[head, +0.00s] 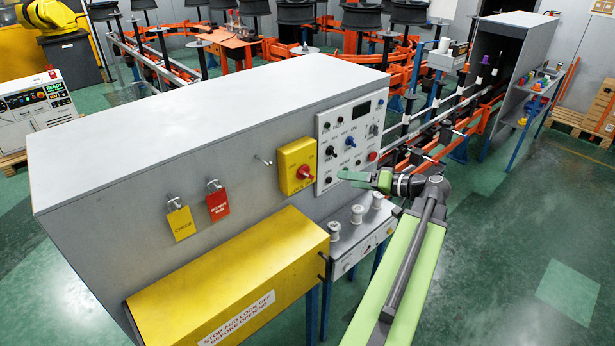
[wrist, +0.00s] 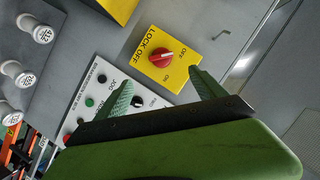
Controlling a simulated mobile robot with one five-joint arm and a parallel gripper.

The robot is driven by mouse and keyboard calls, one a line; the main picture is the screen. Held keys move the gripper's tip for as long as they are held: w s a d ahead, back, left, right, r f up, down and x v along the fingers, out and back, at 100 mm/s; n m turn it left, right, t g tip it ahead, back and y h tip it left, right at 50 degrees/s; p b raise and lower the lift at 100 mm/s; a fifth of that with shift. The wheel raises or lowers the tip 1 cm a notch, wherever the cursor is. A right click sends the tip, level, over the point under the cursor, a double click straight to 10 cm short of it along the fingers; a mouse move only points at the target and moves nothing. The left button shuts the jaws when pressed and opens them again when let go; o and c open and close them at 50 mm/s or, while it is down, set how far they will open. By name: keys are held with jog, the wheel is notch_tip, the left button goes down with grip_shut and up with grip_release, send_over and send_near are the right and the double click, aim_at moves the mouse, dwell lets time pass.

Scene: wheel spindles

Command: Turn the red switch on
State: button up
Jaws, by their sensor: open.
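The red switch (head: 303,172) is a round knob on a yellow box on the grey cabinet's front. In the wrist view the red knob (wrist: 161,58) sits on a yellow plate (wrist: 147,41) marked LOCK OFF, OFF and ON. Its pale pointer mark seems to face the OFF label. My gripper (head: 347,177) is to the right of the switch in the head view, apart from it. In the wrist view my gripper's two green fingers (wrist: 161,79) are spread and empty, with the knob ahead, between and beyond the tips.
A white control panel (head: 350,140) with several knobs and buttons adjoins the yellow box. A hook (head: 263,160) and two hanging tags stick out left of it. A yellow cover (head: 230,270) and a small ledge with white spools (head: 357,214) project below.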

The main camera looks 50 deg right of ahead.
aim_at(309, 176)
jog(key=b+x, duration=0.1)
jog(key=x, duration=0.6)
jog(key=b+x, duration=0.2)
jog(key=x, duration=0.6)
jog(key=shift+w+a+b, duration=0.1)
jog(key=shift+a+b, duration=0.15)
jog(key=shift+b, duration=0.05)
